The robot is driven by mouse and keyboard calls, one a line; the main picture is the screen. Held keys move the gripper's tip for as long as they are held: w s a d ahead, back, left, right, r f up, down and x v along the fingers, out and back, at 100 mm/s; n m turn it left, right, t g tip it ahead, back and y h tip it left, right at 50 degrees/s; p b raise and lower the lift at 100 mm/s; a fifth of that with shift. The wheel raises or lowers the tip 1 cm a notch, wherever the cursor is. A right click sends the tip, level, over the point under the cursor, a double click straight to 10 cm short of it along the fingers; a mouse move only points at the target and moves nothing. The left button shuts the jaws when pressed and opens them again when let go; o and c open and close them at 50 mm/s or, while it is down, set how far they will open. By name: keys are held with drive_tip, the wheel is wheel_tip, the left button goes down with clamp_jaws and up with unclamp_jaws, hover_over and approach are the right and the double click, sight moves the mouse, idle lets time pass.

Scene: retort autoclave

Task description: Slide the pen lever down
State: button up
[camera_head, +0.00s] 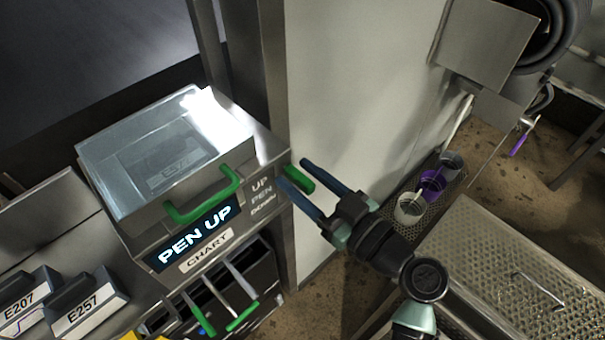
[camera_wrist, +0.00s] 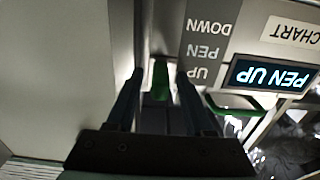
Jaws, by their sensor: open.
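The pen lever (camera_head: 299,179) is a short green handle on the right side of the chart recorder box (camera_head: 150,235), at the height of the UP label. In the wrist view the green lever (camera_wrist: 160,80) shows between the two fingers, near the UP end of the UP / PEN / DOWN plate (camera_wrist: 208,45). My gripper (camera_head: 293,178) is open, its two dark blue fingers on either side of the lever. I cannot tell whether either finger touches it. The display (camera_head: 195,238) on the recorder reads PEN UP.
A green handle (camera_head: 205,200) sits on the recorder's clear lid (camera_head: 165,150). Several green-tipped levers (camera_head: 240,318) stick out below. A pale wall panel (camera_head: 355,90) stands right behind my gripper. A rack of cups (camera_head: 432,182) and a perforated metal table (camera_head: 510,270) are at the right.

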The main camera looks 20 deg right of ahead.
clamp_jaws()
idle(1.3)
